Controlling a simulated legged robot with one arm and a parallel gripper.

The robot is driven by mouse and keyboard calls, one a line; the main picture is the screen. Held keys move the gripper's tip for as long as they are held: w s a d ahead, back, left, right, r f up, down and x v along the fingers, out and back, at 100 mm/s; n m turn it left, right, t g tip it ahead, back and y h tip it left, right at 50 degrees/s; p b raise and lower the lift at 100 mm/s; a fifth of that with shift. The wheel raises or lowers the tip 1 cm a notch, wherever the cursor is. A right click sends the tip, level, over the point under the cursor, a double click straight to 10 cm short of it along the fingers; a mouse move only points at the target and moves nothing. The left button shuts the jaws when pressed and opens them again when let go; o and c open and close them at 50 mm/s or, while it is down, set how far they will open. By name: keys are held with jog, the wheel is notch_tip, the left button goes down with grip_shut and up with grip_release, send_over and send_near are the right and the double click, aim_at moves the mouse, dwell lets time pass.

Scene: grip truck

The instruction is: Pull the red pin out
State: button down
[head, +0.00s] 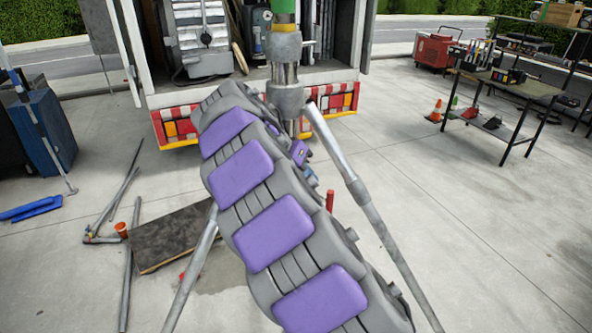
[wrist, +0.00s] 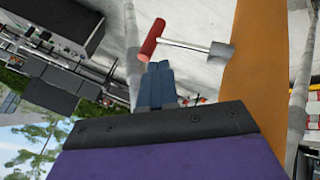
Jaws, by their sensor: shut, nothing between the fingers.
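The red pin (wrist: 152,38) shows in the wrist view as a red cylindrical handle on a thin metal shaft. The shaft runs right to a grey metal piece (wrist: 222,49) beside an orange-brown surface. My gripper (wrist: 158,66) is shut and empty, its blue fingertips just below the red handle in that picture. I cannot tell if they touch it. In the head view a small red upright piece (head: 330,200), likely the pin's handle, shows right of my arm. My gripper (head: 311,179) is partly hidden there behind my purple and grey arm.
A grey metal stand (head: 287,98) with splayed legs straddles my arm. An open truck (head: 262,92) is behind it. Pipes (head: 128,240) and a dark board (head: 175,238) lie on the floor at left. A tool table (head: 510,82) stands at right. Concrete floor between is clear.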

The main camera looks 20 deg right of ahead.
jog(key=shift+x, duration=1.65)
jog(key=shift+d, duration=0.1)
jog(key=shift+s+d, duration=0.3)
jog(key=shift+s, duration=0.3)
jog(key=shift+s+f, duration=0.1)
